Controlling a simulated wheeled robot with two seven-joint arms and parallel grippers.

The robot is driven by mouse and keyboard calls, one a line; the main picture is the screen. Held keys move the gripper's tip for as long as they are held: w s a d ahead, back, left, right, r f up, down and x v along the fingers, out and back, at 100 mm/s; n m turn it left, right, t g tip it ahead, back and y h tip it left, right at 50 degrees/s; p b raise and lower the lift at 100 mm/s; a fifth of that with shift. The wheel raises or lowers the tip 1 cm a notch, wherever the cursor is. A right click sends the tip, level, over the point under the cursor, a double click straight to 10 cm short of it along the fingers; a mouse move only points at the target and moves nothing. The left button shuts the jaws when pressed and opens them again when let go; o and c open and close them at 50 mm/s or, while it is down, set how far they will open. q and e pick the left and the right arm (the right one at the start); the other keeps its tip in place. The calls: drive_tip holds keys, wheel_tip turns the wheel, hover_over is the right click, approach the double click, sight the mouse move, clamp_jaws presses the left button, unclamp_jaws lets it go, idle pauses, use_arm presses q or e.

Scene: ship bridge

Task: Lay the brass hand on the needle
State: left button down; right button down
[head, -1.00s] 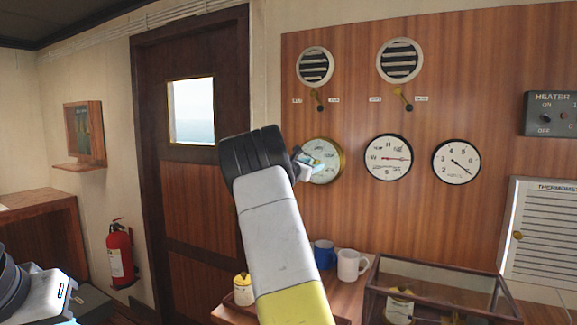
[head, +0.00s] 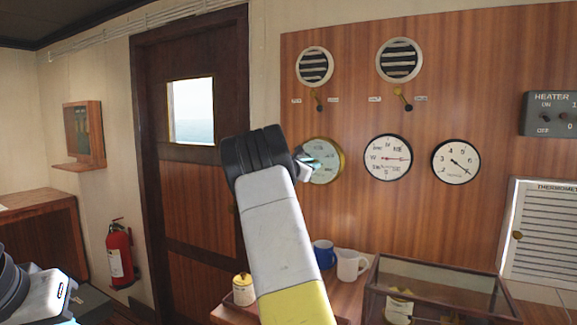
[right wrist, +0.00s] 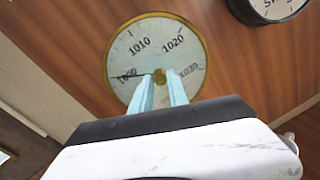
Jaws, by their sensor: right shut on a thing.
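The barometer (head: 327,174) is a round pale dial with a brass rim on the wood panel, and its printed numbers show in the right wrist view (right wrist: 139,62). A small brass knob (right wrist: 160,76), seemingly the brass hand's, stands at the dial's centre. My right gripper (right wrist: 161,88) has its pale blue fingers on either side of this knob and is shut on it. A thin dark needle (right wrist: 143,75) runs from the centre towards the 1000 mark. I cannot make out the brass hand's pointer apart from it. My left gripper (head: 55,296) shows only partly at the lower left, its fingertips cut off.
Below are a blue mug (head: 322,254), a white mug (head: 350,265) and a glass case (head: 430,285). The panel in front of the dials is otherwise clear.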

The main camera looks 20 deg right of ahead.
drive_tip(key=shift+r+m+y, duration=0.1)
drive_tip(key=shift+m+y, duration=0.35)
drive_tip(key=shift+m, duration=2.05)
drive_tip(key=shift+r+m+y, duration=0.1)
drive_tip(key=shift+m+y, duration=0.35)
drive_tip(key=shift+m, duration=2.05)
drive_tip(key=shift+f, duration=0.1)
drive_tip(key=c, duration=1.3)
unclamp_jaws()
drive_tip(key=v, duration=0.7)
drive_tip(key=shift+s+a, duration=0.3)
